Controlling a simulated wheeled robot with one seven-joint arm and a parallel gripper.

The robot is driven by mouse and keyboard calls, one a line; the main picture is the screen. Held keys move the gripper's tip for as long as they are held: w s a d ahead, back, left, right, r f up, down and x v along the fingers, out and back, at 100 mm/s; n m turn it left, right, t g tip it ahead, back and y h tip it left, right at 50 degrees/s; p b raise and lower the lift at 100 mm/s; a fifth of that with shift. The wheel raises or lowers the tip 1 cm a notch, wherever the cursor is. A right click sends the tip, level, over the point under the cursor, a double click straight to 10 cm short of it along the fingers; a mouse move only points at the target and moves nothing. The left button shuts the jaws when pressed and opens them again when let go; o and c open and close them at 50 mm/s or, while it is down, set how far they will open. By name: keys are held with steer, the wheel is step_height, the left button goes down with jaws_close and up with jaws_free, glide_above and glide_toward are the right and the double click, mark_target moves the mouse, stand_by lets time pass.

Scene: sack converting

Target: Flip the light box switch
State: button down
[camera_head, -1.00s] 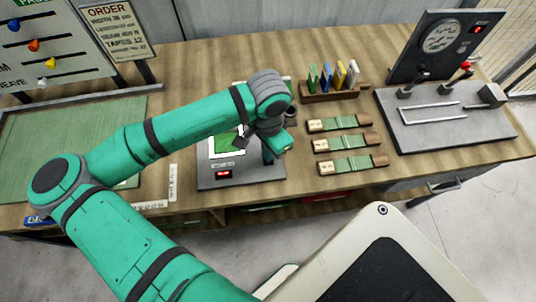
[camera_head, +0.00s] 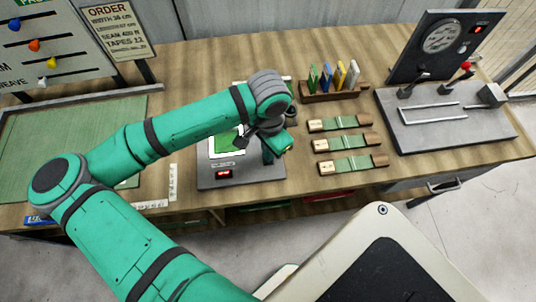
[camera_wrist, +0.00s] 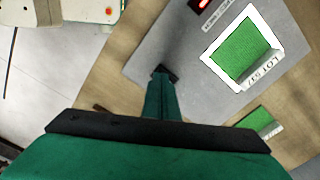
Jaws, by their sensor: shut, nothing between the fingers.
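The light box (camera_head: 203,180) is a grey slab on the bench with a lit white window (camera_head: 212,150) and green woven material on it. In the wrist view the box (camera_wrist: 185,40) carries the window (camera_wrist: 283,30) at right and the red panel (camera_wrist: 203,3) at the top. My gripper (camera_head: 268,158) is shut and empty, over the box to the right of the window. In the wrist view its black fingertips (camera_wrist: 165,74) are over bare grey surface.
Several green strips with wooden ends (camera_head: 340,143) lie right of the box. Behind them is a wooden rack (camera_head: 335,92) of coloured cards. A grey tester (camera_head: 450,125) stands at right. A green mat (camera_head: 60,145) and an order sign (camera_head: 113,30) are at left.

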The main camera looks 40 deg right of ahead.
steer(key=shift+f, duration=0.75)
stand_by(0.6)
step_height(320, 180, up, 7)
stand_by(1.0)
stand_by(0.5)
